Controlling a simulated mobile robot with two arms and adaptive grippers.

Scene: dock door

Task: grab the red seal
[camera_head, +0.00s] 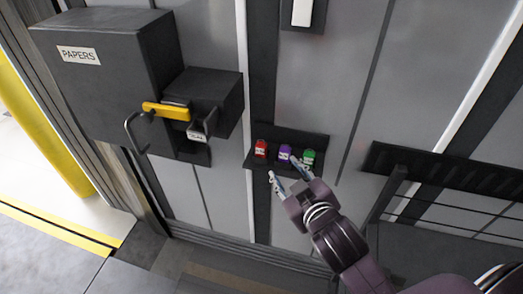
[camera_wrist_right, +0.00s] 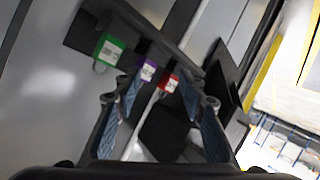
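The red seal (camera_head: 260,149) is a small red block with a white label. It stands at the left end of a row on a small dark wall shelf (camera_head: 318,141). My right gripper (camera_head: 285,170) is open and empty, in front of and below the shelf in the head view. In the right wrist view, the red seal (camera_wrist_right: 168,83) shows ahead, between the spread fingers (camera_wrist_right: 159,100) and nearer the right one. No contact with it shows. My left gripper is in neither view.
A purple seal (camera_head: 284,153) and a green seal (camera_head: 308,157) stand to the right of the red one. A dark box labelled PAPERS (camera_head: 105,75) and a smaller box with a yellow bar (camera_head: 167,111) are at left. A dark slatted ledge (camera_head: 440,168) is at right.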

